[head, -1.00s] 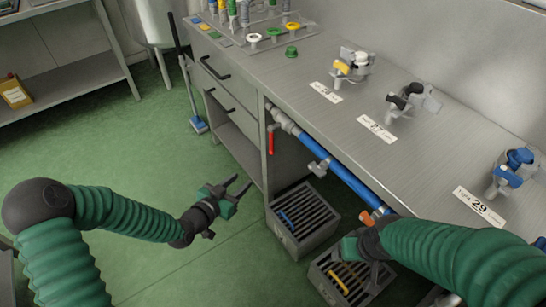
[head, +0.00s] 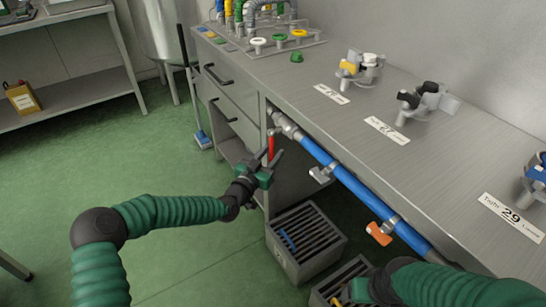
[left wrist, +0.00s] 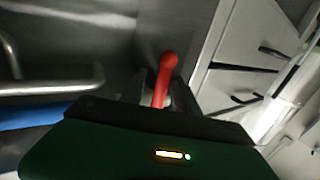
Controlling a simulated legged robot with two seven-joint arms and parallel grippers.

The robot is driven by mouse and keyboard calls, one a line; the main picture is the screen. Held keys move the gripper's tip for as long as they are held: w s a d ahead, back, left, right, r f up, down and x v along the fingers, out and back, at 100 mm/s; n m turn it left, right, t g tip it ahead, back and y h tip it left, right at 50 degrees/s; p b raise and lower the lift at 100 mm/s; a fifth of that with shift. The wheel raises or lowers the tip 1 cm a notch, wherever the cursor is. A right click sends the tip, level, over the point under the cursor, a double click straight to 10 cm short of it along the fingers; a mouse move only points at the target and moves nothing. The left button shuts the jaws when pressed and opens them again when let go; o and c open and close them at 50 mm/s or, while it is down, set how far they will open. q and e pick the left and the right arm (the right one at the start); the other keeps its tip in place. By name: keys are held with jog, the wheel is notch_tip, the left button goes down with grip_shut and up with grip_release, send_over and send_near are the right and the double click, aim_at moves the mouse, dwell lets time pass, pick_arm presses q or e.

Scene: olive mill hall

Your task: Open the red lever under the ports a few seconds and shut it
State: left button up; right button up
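The red lever (head: 271,147) hangs down from the valve at the left end of the blue pipe (head: 345,178), under the bench's front edge. My left gripper (head: 270,157) is at the lever, its two fingers apart with the lever between them. The left wrist view shows the lever (left wrist: 166,75) upright in the picture between the fingers; whether they touch it is unclear. The ports (head: 279,39), with white, green and yellow rings, sit on the bench top at the back. My right gripper (head: 350,292) is low by the front crate, its fingers mostly hidden.
A grey lever (head: 321,173) and an orange lever (head: 380,233) sit farther along the pipe. Slatted crates (head: 300,262) stand on the floor below. Drawers (head: 228,95) are left of the lever. The green floor at left is open. Labelled clamps line the bench top.

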pick_arm(q)
jog(key=shift+w+d, duration=0.1)
jog(key=shift+w, duration=0.5)
grip_shut()
dwell(1.0)
